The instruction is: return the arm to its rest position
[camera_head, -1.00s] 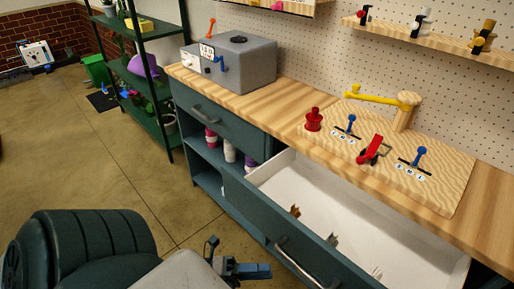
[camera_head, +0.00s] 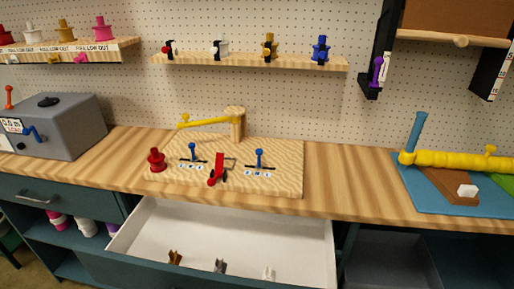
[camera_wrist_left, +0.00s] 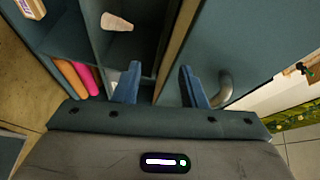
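My left gripper (camera_wrist_left: 160,85) shows in the left wrist view, its two blue fingers apart with nothing between them. It is in front of the dark teal cabinet front (camera_wrist_left: 255,40). A curved metal handle (camera_wrist_left: 222,90) is just right of the right finger and appears apart from it. In the head view neither gripper nor arm is visible. The white drawer (camera_head: 225,235) stands open below the worktop, with a few small holders inside near its front. My right gripper is in neither view.
The wooden worktop (camera_head: 345,185) carries a grey machine (camera_head: 65,125), a board with levers (camera_head: 280,175) and a blue mat (camera_head: 440,200) with a yellow roll (camera_head: 465,160). Open cubbies (camera_wrist_left: 115,50) hold pink and white items. The pulled-out drawer juts forward.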

